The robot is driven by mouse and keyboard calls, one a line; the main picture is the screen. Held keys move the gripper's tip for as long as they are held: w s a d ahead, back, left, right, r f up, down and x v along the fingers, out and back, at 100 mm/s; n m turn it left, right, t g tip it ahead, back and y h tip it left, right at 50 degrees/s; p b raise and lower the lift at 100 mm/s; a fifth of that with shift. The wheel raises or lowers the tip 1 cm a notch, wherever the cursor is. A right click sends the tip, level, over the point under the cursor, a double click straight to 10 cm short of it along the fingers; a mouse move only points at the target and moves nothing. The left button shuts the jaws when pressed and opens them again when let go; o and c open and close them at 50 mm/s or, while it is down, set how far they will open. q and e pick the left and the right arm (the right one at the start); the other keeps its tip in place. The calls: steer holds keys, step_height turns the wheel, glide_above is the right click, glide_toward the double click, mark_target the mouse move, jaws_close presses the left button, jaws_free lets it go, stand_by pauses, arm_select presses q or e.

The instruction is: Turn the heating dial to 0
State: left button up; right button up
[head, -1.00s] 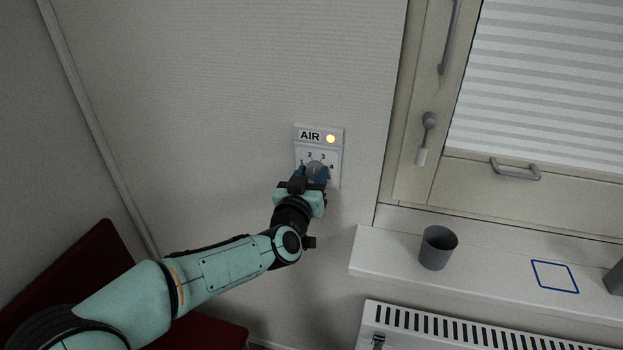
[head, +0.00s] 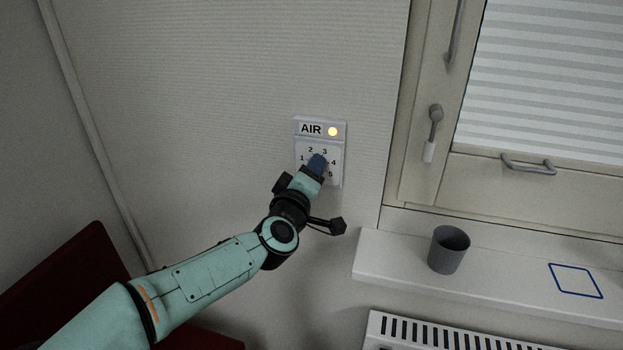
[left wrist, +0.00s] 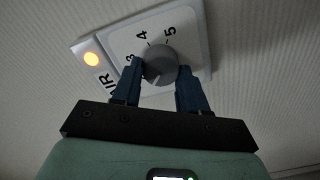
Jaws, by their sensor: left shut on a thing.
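A white wall panel marked AIR (head: 311,129) carries a lit yellow lamp (head: 332,131) and a round dial with numbers around it. In the left wrist view the grey dial knob (left wrist: 159,64) sits between my two blue fingertips, with 3, 4 and 5 visible beside it. A pale mark shows on the knob's lower part. My left gripper (head: 318,162) is shut on this knob, rolled so that its fingers nearly overlap in the head view and hide the knob there. No panel labelled for heating is in view. My right gripper is not in view.
A window sill (head: 400,258) to the right holds a grey cup (head: 448,250) and a blue outlined square (head: 575,280). A slotted white radiator (head: 450,335) is below it. A window handle (head: 433,130) is right of the panel. Dark red furniture (head: 75,285) is at lower left.

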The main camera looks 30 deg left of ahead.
arm_select(q)
steer(key=shift+f+n+b, duration=0.2)
steer(key=shift+n+b, duration=1.9)
steer(key=shift+n, duration=2.8)
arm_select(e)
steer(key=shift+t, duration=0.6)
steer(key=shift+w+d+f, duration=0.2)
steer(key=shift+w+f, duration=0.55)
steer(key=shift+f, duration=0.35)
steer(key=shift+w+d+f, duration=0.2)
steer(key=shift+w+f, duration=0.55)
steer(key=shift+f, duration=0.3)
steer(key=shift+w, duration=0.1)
arm_select(q)
steer(key=o, duration=1.1)
steer(key=shift+c, duration=0.2)
steer(key=v, duration=1.3)
steer(key=shift+s+p, duration=0.15)
steer(key=shift+p, duration=0.15)
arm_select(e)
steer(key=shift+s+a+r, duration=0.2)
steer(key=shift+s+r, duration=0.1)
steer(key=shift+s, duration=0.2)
arm_select(q)
steer(key=shift+d, duration=0.1)
